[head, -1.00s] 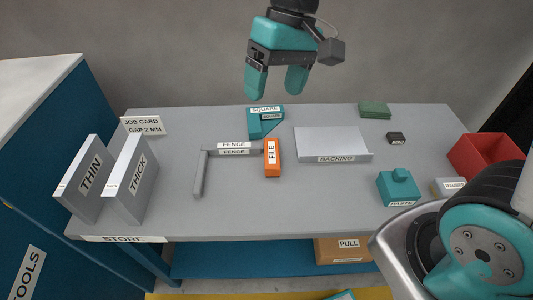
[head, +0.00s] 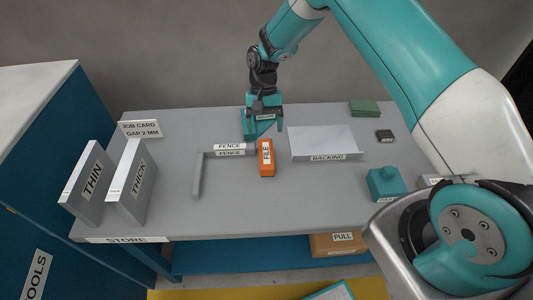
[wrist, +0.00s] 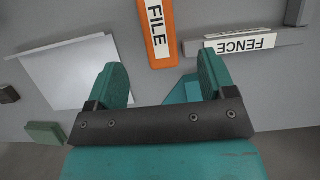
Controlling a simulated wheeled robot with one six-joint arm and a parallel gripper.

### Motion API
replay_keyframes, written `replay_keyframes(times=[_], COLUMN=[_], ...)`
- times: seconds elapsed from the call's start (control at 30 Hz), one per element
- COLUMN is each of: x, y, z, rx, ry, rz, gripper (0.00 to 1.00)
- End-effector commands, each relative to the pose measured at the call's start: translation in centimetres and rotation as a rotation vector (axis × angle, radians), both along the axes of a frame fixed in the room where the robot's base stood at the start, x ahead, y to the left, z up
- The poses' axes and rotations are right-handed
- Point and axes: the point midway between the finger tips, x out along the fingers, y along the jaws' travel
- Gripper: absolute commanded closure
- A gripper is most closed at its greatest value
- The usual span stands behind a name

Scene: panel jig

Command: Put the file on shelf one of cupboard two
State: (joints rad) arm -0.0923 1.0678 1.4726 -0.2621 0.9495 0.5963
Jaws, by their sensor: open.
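The file (head: 266,158) is an orange block with a white label, lying on the grey bench between the fence and the backing sheet. It also shows at the top of the wrist view (wrist: 158,34). My gripper (head: 264,124) is over the back of the bench, behind the file, with open jaws and nothing between the fingertips. In the wrist view my gripper's two teal fingers (wrist: 162,78) point towards the file, which lies just beyond them. The teal square (head: 249,124) is beside and partly behind my gripper. I see no label reading cupboard two.
The L-shaped fence (head: 230,150) lies left of the file and the backing sheet (head: 325,143) right of it. THIN (head: 88,183) and THICK (head: 134,185) panels stand at left. A blue TOOLS cabinet (head: 40,205) is further left. A teal paste pot (head: 385,184) is at right.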

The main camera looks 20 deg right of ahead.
Motion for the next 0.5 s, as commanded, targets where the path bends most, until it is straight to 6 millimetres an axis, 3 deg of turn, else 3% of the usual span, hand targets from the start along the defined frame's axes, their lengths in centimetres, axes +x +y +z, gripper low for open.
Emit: replay_keyframes(times=[0.2,0.5], x=[-1.4,-2.7], y=[0.5,0.7], z=[-3.2,-5.6], rx=[0.0,0.001], ry=[0.002,0.004], rz=[0.002,0.003], gripper=[0.23,0.23])
